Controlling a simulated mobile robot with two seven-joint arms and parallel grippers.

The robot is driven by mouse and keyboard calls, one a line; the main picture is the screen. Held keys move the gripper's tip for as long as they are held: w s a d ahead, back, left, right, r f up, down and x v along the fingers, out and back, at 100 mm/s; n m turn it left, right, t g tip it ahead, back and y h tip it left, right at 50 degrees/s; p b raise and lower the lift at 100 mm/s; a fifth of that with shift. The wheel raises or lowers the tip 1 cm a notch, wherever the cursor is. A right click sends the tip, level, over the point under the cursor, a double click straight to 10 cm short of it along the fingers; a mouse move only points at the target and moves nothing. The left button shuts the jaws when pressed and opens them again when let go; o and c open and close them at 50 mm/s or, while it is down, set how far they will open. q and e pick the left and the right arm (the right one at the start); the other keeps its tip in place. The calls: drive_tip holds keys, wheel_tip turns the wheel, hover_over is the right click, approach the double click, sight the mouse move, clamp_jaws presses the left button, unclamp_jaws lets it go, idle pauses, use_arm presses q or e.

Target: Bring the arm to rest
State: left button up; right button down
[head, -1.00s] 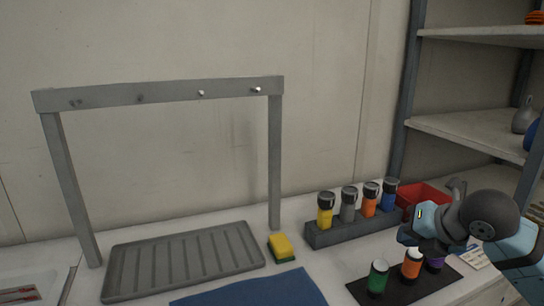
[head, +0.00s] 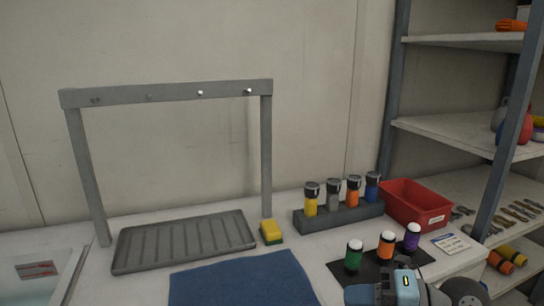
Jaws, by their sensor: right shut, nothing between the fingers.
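My right gripper (head: 362,294) is low at the bottom edge of the head view, partly cut off, in front of the black mat. It is shut and empty. Grey and light-blue parts of my right arm show beside it. My left gripper is not in view.
A black mat (head: 378,272) holds green (head: 353,256), orange (head: 386,245) and purple (head: 412,238) canisters, close behind my arm. Behind it are a grey block (head: 340,217) with several canisters and a red bin (head: 416,205). A blue cloth (head: 240,282) and grey tray (head: 185,242) lie left.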

drive_tip(key=s+d+f+m+t+h, duration=0.15)
drive_tip(key=s+f+m+h, duration=0.25)
drive_tip(key=f+m, duration=0.6)
drive_tip(key=s+d+f+m+t+h, duration=0.1)
drive_tip(key=s+f+m+t+h, duration=0.3)
drive_tip(key=f+m, duration=0.55)
drive_tip(key=s+d+f+m+t+h, duration=0.2)
drive_tip(key=s+f+m+h, duration=0.25)
drive_tip(key=f+m, duration=0.55)
use_arm(q)
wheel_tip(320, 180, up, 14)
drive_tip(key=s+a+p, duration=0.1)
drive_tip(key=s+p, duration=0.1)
drive_tip(key=p, duration=2.1)
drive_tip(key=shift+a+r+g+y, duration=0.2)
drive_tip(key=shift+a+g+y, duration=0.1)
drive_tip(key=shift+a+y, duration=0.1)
use_arm(e)
drive_tip(key=s+r+m+g, duration=0.1)
drive_tip(key=s+r, duration=0.2)
drive_tip(key=r, duration=1.3)
drive_tip(key=shift+d+r, duration=0.2)
drive_tip(key=shift+d, duration=0.25)
